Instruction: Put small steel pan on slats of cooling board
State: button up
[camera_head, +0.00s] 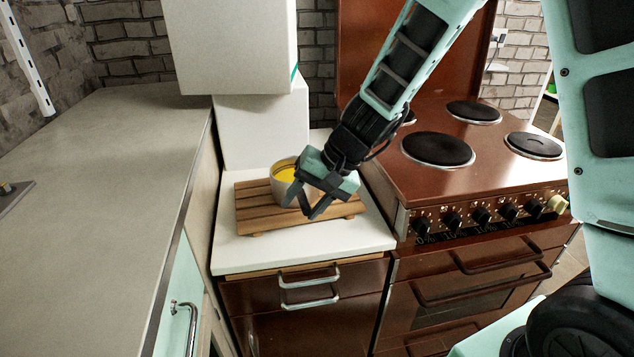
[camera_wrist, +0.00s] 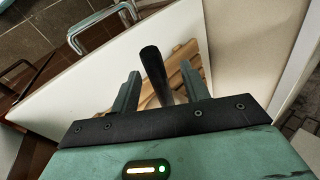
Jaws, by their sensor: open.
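The cooling board (camera_head: 256,208) is a wooden slatted rack on the white worktop; its slats also show in the wrist view (camera_wrist: 189,70). The small steel pan (camera_head: 280,188), with yellow showing inside, appears upright on the slats, toward the back. My gripper (camera_head: 303,208) hides its right side. In the wrist view, a dark handle (camera_wrist: 152,65) stands between the two fingers of my gripper (camera_wrist: 161,80), with gaps on both sides. My gripper is open and holds nothing.
A brown stove (camera_head: 480,165) with several dark hotplates stands to the right. A white upright block (camera_head: 262,125) rises behind the board. A long grey counter (camera_head: 110,180) runs along the left. The white worktop (camera_head: 300,250) is clear in front of the board.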

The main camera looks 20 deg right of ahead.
jog(key=p+v, duration=0.3)
jog(key=v, duration=1.4)
jog(key=s+a+n+h+p, duration=0.2)
jog(key=s+a+n, duration=0.2)
jog(key=s, duration=0.3)
jog(key=s+a+n+g+h+p, duration=0.1)
jog(key=s+a+n+p, duration=0.1)
jog(key=s+a+n, duration=0.2)
jog(key=s+a+n+g+h+p, duration=0.1)
jog(key=s+a+n+h+p, duration=0.1)
jog(key=s, duration=0.8)
jog(key=shift+s+a+r+n+h+p, duration=0.3)
jog(key=shift+a+r+n+p, duration=0.1)
jog(key=shift+a+n, duration=0.6)
jog(key=shift+a, duration=0.1)
